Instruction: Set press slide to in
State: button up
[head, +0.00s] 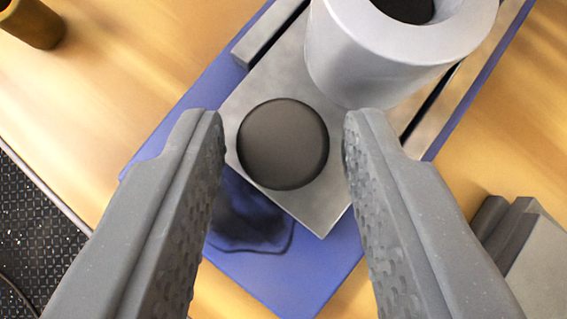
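The press slide (320,205) is a grey metal plate on a blue base (310,275), set diagonally in the head view. A dark round knob (283,144) sits on the plate near its front end. A light grey hollow cylinder (395,55) stands behind the knob, at the upper right. My gripper (284,135) is open, with one finger on each side of the knob. Gaps show between the knob and both fingertips, and I cannot tell how high the fingers are above the plate.
A brown cylindrical object (32,22) stands at the upper left. A grey stepped block (525,245) lies at the right. The wood-coloured surface (110,95) is clear at left, with dark speckled floor (35,220) beyond its edge.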

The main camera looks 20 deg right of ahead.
jog(key=p+v, duration=0.2)
jog(key=v, duration=1.1)
jog(key=shift+s+r, duration=0.15)
